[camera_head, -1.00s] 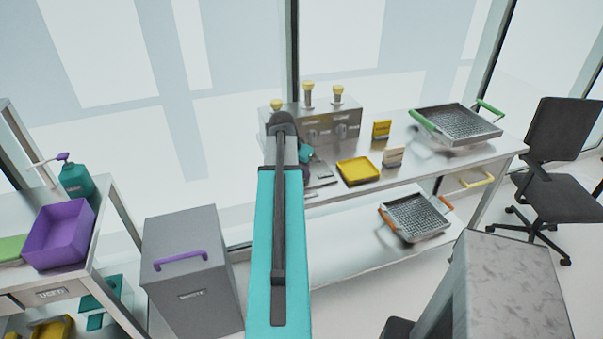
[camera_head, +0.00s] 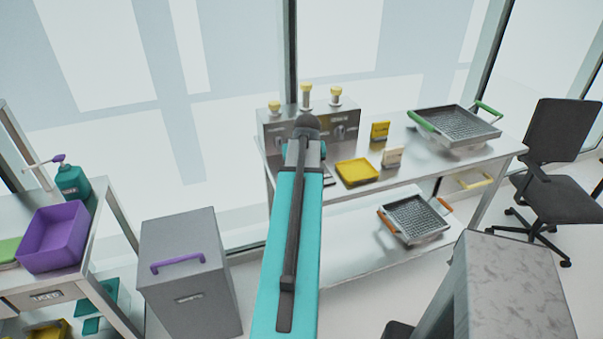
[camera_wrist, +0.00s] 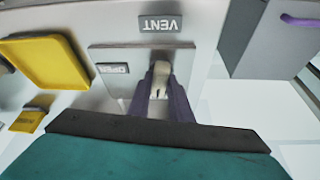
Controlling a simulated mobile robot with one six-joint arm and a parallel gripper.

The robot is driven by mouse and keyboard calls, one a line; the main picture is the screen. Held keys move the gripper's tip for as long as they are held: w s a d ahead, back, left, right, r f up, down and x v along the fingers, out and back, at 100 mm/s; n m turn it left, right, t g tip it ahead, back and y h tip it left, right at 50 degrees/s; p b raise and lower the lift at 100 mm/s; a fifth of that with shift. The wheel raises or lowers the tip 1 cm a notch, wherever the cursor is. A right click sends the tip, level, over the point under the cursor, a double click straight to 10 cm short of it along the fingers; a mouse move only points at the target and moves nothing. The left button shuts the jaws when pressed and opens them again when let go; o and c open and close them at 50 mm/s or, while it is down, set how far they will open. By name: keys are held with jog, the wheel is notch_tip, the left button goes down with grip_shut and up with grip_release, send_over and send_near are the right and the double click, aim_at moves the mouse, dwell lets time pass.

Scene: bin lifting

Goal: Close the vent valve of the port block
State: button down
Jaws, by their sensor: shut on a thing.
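The port block (camera_head: 272,130) is a grey metal box with yellow-topped knobs at the back of the bench in the head view. My arm covers part of its front. In the wrist view, a small cream lever (camera_wrist: 161,76) stands on a grey plate (camera_wrist: 118,58), close to a VENT label (camera_wrist: 166,24). An OPEN label (camera_wrist: 113,69) is to its left; both labels appear upside down. My gripper (camera_wrist: 160,92) has its two purple fingers shut on this lever, one on each side. In the head view my gripper is hidden behind my arm.
A yellow tray (camera_head: 357,171) and small upright cards (camera_head: 380,131) are right of my arm on the bench. A mesh basket with green handles (camera_head: 455,124) stands further right. A grey bin with a purple handle (camera_head: 188,270) is on the floor at left.

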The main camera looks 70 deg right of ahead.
jog(key=shift+d+r+n, duration=0.1)
jog(key=shift+d+n, duration=0.05)
jog(key=shift+n, duration=0.75)
jog(key=shift+t, duration=0.3)
jog(key=c, duration=1.6)
grip_release()
jog(key=shift+d+b+v, duration=0.1)
jog(key=shift+b+v, duration=0.7)
jog(key=shift+v, duration=2.65)
jog(key=shift+d+b+v, duration=0.15)
jog(key=shift+b+v, duration=0.65)
jog(key=shift+v, duration=2.65)
jog(key=shift+w, duration=0.1)
